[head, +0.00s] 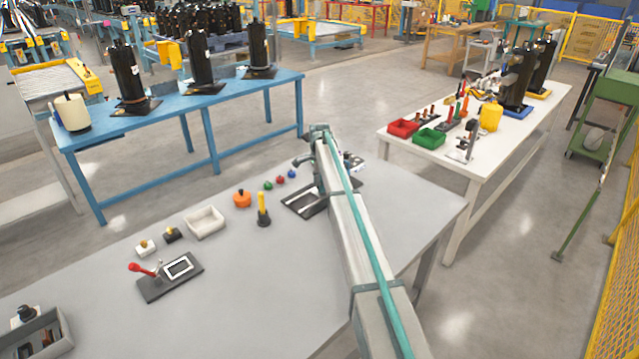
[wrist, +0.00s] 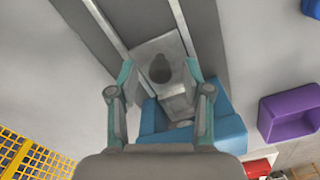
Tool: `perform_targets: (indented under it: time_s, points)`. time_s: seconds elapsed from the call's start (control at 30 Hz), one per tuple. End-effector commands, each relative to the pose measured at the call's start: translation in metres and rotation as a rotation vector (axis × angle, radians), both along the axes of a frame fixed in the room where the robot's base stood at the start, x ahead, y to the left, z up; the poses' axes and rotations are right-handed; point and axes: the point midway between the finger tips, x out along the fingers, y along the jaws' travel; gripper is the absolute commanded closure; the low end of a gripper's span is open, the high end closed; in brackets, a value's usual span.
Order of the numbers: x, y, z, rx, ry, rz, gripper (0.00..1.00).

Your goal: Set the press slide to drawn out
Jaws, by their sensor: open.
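The press slide shows in the wrist view as a light metal carriage (wrist: 145,48) with a dark round knob (wrist: 160,70), between pale rails on a dark base (wrist: 200,40). In the head view, the dark base with pale rails (head: 303,203) lies on the grey table, partly covered by my arm. My gripper (wrist: 160,72) is open, with one finger on each side of the knob in the picture. I cannot tell whether the fingers touch it, or how far out the carriage stands.
A blue part (wrist: 225,125) lies under or beside the carriage, and a purple bin (wrist: 290,112) is to the right. On the grey table (head: 265,300) are a yellow-handled piece (head: 262,208), a white tray (head: 205,222) and a red-handled clamp (head: 168,277). The table's front middle is clear.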

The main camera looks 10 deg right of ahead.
Motion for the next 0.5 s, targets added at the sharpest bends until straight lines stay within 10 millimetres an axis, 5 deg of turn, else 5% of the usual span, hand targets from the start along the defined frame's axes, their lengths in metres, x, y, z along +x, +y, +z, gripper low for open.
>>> perform_targets:
  time_s: [0.17,0.5]
  points:
    - [0.0001,0.0,0.0,0.0,0.0,0.0,0.51]
    - [0.0,-0.0001,0.0003,0.0,0.0,0.0,1.0]
